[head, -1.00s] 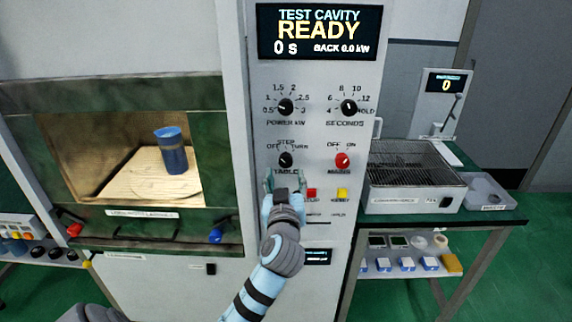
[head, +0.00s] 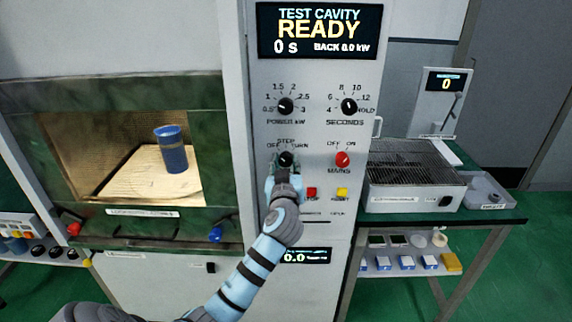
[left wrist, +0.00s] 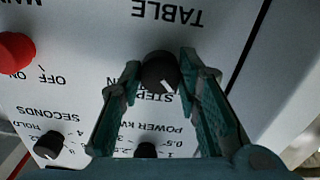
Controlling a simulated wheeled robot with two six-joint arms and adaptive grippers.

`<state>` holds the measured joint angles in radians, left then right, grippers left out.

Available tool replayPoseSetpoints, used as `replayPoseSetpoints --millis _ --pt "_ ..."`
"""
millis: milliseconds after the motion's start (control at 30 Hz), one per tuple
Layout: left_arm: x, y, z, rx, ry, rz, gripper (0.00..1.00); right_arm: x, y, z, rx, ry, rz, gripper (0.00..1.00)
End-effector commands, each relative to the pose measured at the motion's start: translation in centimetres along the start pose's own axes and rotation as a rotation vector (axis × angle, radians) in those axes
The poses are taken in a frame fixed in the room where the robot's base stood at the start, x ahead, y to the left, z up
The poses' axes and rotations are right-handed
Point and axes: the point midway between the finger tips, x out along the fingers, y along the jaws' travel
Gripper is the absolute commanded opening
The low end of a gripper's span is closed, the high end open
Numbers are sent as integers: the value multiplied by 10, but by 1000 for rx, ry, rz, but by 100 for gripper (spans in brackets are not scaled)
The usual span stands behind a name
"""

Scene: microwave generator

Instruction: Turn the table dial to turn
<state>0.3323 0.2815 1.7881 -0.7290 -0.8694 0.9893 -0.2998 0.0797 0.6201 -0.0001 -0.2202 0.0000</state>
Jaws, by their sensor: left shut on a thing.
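The table dial (head: 286,158) is a black round knob on the light grey panel, labelled OFF, STEP and TURN. My left gripper (head: 285,171) reaches it from below. In the left wrist view, which shows the panel upside down, the gripper's green fingers (left wrist: 160,85) stand on both sides of the dial (left wrist: 159,71) and are shut on it. The dial's white mark slants to the lower right there. I cannot tell exactly which label it points at. My right gripper is not in view.
The power dial (head: 286,105) and seconds dial (head: 349,106) are above. The red mains knob (head: 343,160) is to the right, with a red button (head: 312,193) and yellow button (head: 342,194) below. The display (head: 319,32) reads READY. A blue cup (head: 171,150) stands in the cavity.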

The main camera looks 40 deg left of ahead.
Motion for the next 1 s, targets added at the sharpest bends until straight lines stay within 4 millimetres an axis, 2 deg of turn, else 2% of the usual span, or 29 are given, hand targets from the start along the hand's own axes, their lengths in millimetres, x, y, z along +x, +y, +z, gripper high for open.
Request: replayPoseSetpoints --millis 267,467,1000 --pt "0 0 0 46 -1 0 3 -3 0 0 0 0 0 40" --pt "0 0 -1 155 -2 -2 3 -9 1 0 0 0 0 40" --pt "0 0 -1 644 -4 0 3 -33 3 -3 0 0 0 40"
